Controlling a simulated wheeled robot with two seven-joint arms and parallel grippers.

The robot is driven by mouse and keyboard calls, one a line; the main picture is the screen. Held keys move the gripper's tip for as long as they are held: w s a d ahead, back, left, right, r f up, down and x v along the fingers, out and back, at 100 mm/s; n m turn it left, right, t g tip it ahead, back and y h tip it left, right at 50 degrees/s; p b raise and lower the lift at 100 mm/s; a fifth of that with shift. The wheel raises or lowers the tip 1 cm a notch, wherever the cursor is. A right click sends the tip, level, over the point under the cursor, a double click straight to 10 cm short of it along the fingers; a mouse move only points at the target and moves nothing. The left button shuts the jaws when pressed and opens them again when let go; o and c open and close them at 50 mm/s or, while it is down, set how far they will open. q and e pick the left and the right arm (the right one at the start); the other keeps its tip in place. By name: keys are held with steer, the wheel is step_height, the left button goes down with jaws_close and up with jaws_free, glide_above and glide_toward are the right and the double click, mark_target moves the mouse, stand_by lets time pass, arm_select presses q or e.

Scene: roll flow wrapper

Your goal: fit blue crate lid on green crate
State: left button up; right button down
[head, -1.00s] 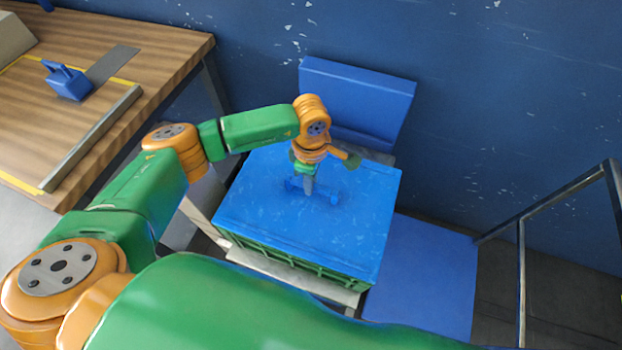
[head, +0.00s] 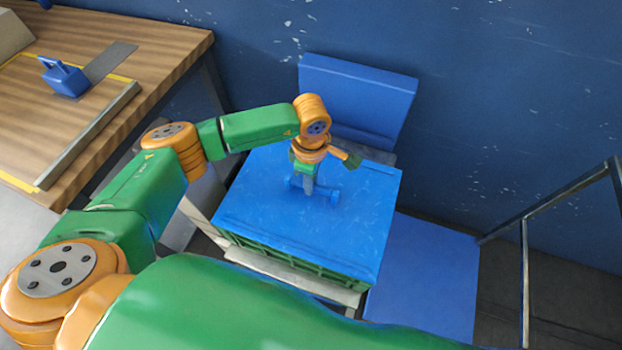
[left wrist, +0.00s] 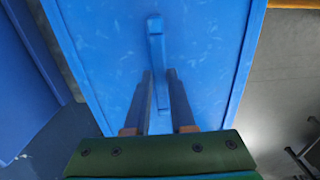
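The blue crate lid (head: 262,205) lies flat over the top of the green crate (head: 290,258); only the crate's front side shows below it. The lid looks level, but I cannot tell whether its edges are fully seated. My left gripper (head: 309,188) points down at the middle of the lid, at its raised blue bar handle (head: 333,196). In the left wrist view, the two fingers (left wrist: 159,78) stand close on either side of the handle (left wrist: 155,35) and look shut on it, with the lid (left wrist: 205,60) spread beneath. My right gripper is not in view.
The crate rests on a pale stand (head: 290,278). A blue panel (head: 358,100) stands behind it against the wall, and a flat blue surface (head: 425,280) lies to the right. A metal frame (head: 560,195) is at far right. A wooden table (head: 150,50) holds a blue handled block (head: 65,80).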

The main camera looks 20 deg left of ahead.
arm_select(q)
steer(key=shift+o, duration=0.5)
step_height(320, 180, up, 11)
steer(key=p, duration=0.7)
steer(key=shift+p, duration=0.3)
